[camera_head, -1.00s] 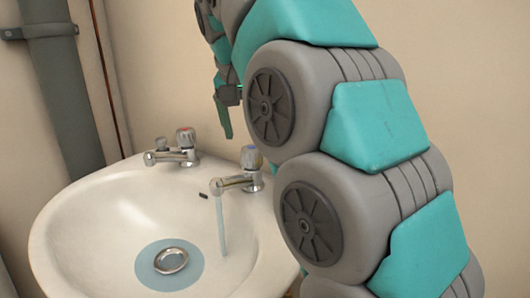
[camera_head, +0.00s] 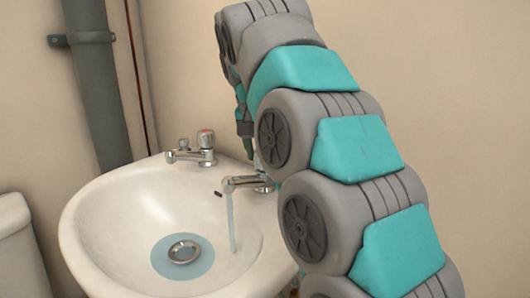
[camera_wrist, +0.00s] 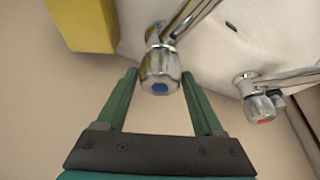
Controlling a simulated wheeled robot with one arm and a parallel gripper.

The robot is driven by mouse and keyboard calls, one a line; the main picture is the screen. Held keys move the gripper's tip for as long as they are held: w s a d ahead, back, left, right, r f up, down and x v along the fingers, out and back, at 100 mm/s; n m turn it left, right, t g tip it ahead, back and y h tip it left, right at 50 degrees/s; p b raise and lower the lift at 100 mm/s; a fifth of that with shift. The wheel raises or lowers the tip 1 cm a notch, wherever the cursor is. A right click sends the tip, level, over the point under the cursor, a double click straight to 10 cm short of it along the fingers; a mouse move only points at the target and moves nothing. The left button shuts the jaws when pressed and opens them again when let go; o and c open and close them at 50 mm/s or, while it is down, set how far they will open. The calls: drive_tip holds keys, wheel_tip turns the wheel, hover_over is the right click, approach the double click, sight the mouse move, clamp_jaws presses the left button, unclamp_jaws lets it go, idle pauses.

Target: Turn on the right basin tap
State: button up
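The right basin tap (camera_head: 248,182) is chrome, and a stream of water (camera_head: 231,220) runs from its spout into the basin (camera_head: 95,220). In the head view its handle is hidden behind my arm. In the wrist view the right tap's handle (camera_wrist: 160,75) has a blue cap and sits between the tips of my gripper (camera_wrist: 160,78). The green fingers are apart, one on each side of the handle, with visible gaps. In the head view my gripper (camera_head: 247,143) is mostly hidden by the arm.
The left tap (camera_head: 195,152) has a red cap, which shows in the wrist view (camera_wrist: 264,119). A drain ring (camera_head: 184,251) lies in the water at the basin bottom. A grey pipe (camera_head: 95,90) runs up the wall. A yellow block (camera_wrist: 85,22) shows in the wrist view.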

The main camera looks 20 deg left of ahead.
drive_tip(key=c, duration=1)
drive_tip(key=shift+n, duration=0.4)
drive_tip(key=n+y, duration=0.1)
drive_tip(key=n, duration=0.1)
drive_tip(key=shift+n, duration=0.4)
drive_tip(key=shift+n+g+y, duration=0.5)
drive_tip(key=shift+n+y, duration=0.4)
drive_tip(key=shift+n, duration=1.1)
drive_tip(key=o, duration=1.4)
drive_tip(key=shift+r, duration=0.1)
